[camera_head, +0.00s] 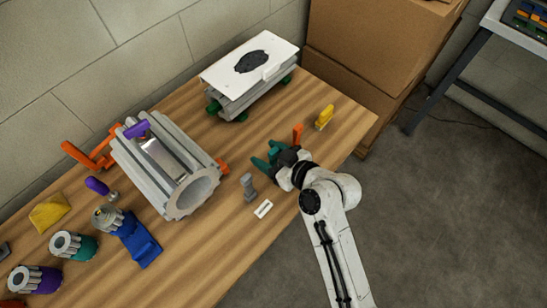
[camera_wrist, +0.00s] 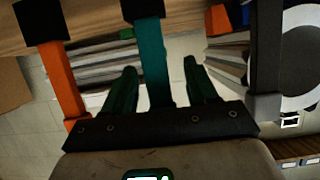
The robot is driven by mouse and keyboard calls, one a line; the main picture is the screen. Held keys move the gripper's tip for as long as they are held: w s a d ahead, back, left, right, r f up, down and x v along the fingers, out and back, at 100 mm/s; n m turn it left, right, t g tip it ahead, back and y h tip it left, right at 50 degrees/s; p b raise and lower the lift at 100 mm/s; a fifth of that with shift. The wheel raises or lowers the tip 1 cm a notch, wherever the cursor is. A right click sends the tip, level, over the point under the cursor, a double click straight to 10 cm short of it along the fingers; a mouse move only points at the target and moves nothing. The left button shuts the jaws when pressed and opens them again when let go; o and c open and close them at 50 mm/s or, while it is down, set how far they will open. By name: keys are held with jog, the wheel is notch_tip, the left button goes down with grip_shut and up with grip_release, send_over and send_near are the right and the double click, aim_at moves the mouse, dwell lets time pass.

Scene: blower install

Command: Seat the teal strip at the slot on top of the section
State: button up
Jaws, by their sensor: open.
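A teal strip (camera_wrist: 150,62) stands on a black block between an orange strip (camera_wrist: 62,85) and a grey strip (camera_wrist: 266,60) in the wrist view. My gripper (camera_wrist: 161,66) is open, with one dark green finger on each side of the teal strip; I cannot tell whether they touch it. In the head view my gripper (camera_head: 267,155) is low over the table, and the teal strip is hard to tell from the fingers. The grey finned section (camera_head: 192,190) lies to the left, with a window on its upper side and a purple piece (camera_head: 137,129) at its far end.
The orange strip (camera_head: 298,134) and grey strip (camera_head: 249,188) flank my gripper. A white-topped unit (camera_head: 222,75) stands at the back. A yellow piece (camera_head: 324,117), blue stand (camera_head: 140,240) and white label (camera_head: 263,209) are on the table (camera_head: 205,265). Orange brackets (camera_head: 80,156) adjoin the section.

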jog(key=shift+c, duration=0.2)
jog(key=c, duration=1)
notch_tip(320, 180, up, 10)
jog(key=shift+b, duration=0.4)
jog(key=o, duration=0.4)
grip_shut()
